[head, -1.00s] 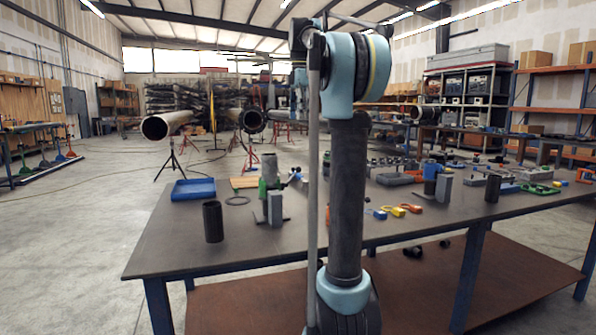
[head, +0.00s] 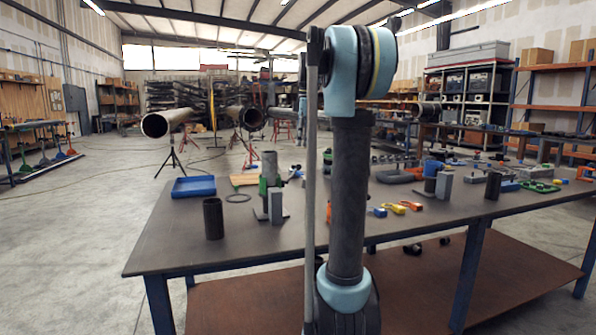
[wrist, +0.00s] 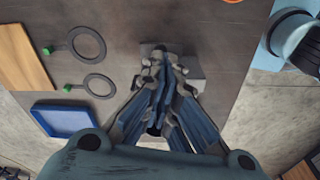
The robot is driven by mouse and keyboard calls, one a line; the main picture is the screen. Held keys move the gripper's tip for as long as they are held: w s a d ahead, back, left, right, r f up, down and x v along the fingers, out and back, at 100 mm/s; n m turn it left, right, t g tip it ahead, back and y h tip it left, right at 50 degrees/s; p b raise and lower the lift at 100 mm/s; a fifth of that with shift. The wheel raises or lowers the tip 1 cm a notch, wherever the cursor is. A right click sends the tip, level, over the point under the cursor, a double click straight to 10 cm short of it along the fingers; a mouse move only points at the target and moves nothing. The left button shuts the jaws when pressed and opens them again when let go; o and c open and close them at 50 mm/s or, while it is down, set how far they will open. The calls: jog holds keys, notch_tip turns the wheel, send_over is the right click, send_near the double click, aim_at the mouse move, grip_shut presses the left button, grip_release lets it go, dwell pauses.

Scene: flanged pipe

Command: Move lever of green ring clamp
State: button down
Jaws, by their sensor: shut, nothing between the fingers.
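In the wrist view two dark rings lie on the left side, each with a small green piece: the upper ring (wrist: 104,44) and the lower ring (wrist: 112,88). Green parts (wrist: 68,87) point left, away from the rings. In the head view a green piece (head: 263,187) shows against a grey upright pipe (head: 269,165), and a flat dark ring (head: 238,198) lies to its left. My gripper (wrist: 161,52) is shut and empty, over a grey block (wrist: 195,72) that it partly hides, right of both rings. I cannot tell its height above it.
A blue tray (head: 194,187) and a wooden board (head: 244,181) are on the table (head: 170,235). A dark cylinder (head: 213,219) stands near the front left. The front left of the table is mostly clear.

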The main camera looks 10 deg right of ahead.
jog(key=shift+f, duration=0.1)
send_over(293, 174)
jog(key=d, duration=0.3)
jog(key=shift+w+f, duration=0.2)
jog(key=shift+f, duration=1.5)
jog(key=shift+w+f, duration=0.2)
jog(key=shift+f, duration=1.55)
jog(key=shift+f, duration=2.15)
jog(key=shift+d, duration=0.1)
jog(key=d, duration=0.1)
jog(key=d+r, duration=0.1)
jog(key=d, duration=0.1)
jog(key=shift+s, duration=0.15)
jog(key=shift+r, duration=0.15)
